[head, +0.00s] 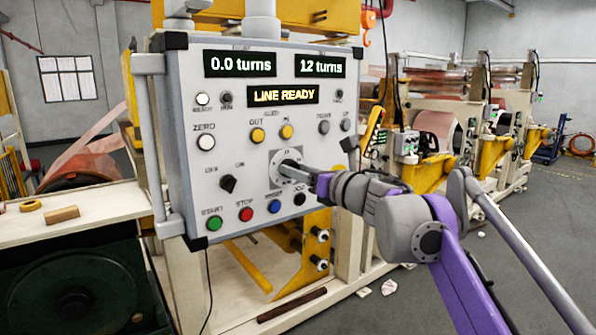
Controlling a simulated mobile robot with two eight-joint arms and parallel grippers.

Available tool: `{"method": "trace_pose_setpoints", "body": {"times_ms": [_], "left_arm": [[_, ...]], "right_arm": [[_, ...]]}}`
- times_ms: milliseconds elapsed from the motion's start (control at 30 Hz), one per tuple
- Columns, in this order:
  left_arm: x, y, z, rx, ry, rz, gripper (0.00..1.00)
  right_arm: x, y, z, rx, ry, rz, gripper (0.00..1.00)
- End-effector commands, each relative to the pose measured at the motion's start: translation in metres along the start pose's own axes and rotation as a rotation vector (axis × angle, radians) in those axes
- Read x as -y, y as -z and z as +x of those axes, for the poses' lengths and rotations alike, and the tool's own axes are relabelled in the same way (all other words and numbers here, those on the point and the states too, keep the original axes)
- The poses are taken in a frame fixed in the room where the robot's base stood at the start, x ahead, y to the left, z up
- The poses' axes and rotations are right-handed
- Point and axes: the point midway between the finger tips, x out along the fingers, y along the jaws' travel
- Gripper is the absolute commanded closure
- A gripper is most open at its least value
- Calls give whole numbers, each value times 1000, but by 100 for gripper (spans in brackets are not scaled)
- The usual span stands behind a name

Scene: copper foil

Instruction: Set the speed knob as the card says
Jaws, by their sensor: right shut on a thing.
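The control panel (225,130) faces me in the head view. Its displays read "0.0 turns" (240,64), "12 turns" (320,65) and "LINE READY" (283,95). My right gripper (301,173) reaches in from the right and is shut on this knob. I cannot read the knob's setting. A black selector switch (228,184) sits to its left. I cannot make out a card. My left gripper is not in view.
Green (215,223), red (246,214) and blue (274,207) buttons line the panel's bottom, close below my gripper. Copper foil machines (435,125) stand right; grey floor is open there.

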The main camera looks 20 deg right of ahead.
Motion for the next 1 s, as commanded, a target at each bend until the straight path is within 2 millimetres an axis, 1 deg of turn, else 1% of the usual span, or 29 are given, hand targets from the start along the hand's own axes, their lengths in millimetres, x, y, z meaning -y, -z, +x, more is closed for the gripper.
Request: {"method": "trace_pose_setpoints", "body": {"times_ms": [267, 467, 667, 1000], "left_arm": [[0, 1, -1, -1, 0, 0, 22], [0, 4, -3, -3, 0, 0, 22], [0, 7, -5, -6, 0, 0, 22], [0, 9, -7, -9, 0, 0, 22]], "right_arm": [[0, 0, 0, 2, -1, 30, 100], [0, -1, 0, 10, -3, 126, 100], [0, -1, 0, 22, -5, 288, 100], [1, 1, 0, 45, -8, 612, 100]]}}
